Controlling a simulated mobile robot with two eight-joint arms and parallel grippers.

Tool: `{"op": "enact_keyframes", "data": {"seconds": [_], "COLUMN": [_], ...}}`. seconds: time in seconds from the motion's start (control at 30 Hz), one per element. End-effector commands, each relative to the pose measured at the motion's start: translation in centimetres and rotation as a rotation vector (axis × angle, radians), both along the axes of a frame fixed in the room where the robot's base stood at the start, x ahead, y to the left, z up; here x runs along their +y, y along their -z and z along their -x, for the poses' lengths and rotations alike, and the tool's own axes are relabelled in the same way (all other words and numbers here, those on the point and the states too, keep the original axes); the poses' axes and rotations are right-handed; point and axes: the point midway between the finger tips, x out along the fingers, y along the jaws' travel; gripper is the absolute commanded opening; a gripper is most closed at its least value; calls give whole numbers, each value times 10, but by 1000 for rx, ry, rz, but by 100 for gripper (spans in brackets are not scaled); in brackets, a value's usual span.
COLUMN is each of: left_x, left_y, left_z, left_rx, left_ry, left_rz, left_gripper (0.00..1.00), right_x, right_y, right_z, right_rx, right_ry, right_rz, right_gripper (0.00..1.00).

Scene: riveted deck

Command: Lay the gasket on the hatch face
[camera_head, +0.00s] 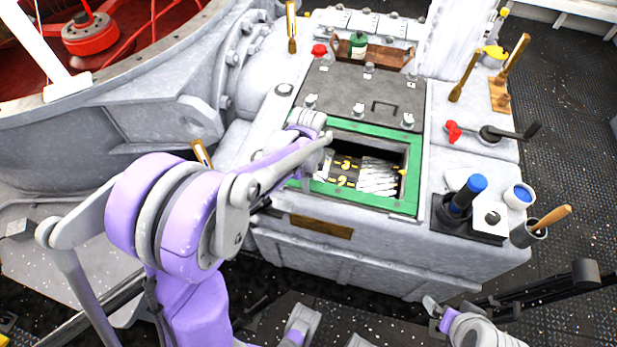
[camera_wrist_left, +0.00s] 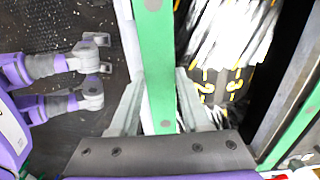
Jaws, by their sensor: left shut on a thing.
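The gasket (camera_head: 405,187) is a flat green rectangular ring. In the head view it frames the open hatch mouth, and its left part is hidden behind my left arm. The hatch face (camera_head: 437,140) is the pale grey top of the housing around it. My left gripper (camera_wrist_left: 160,118) is shut on one long side of the gasket, and the green strip (camera_wrist_left: 155,60) runs between its fingers in the left wrist view. I cannot tell whether the gasket touches the face or hovers just above it.
A dark hatch cover (camera_head: 350,90) lies behind the opening. Yellow numbers and white pieces show inside the opening. A wooden tray (camera_head: 388,54) is at the back.

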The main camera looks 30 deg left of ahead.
Motion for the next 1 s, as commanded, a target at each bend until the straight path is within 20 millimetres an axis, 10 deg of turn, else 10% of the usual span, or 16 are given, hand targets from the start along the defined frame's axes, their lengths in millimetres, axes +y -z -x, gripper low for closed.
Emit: {"op": "enact_keyframes", "data": {"seconds": [0.43, 0.47, 0.63, 1.0], "left_x": [0, 0, 0, 0], "left_y": [9, 9, 9, 9], "left_z": [0, 0, 0, -2], "left_rx": [1, 1, 0, -5], "left_ry": [0, 0, 0, 0], "left_rz": [1, 1, 1, 0], "left_gripper": [2, 51, 81, 82], "right_x": [0, 0, 0, 0], "right_y": [7, 7, 7, 7], "right_z": [1, 0, 1, 1], "right_rx": [2, 2, 2, 2], "right_ry": [0, 0, 0, 0], "right_rz": [0, 0, 0, 0], "right_gripper": [100, 100, 100, 100]}}
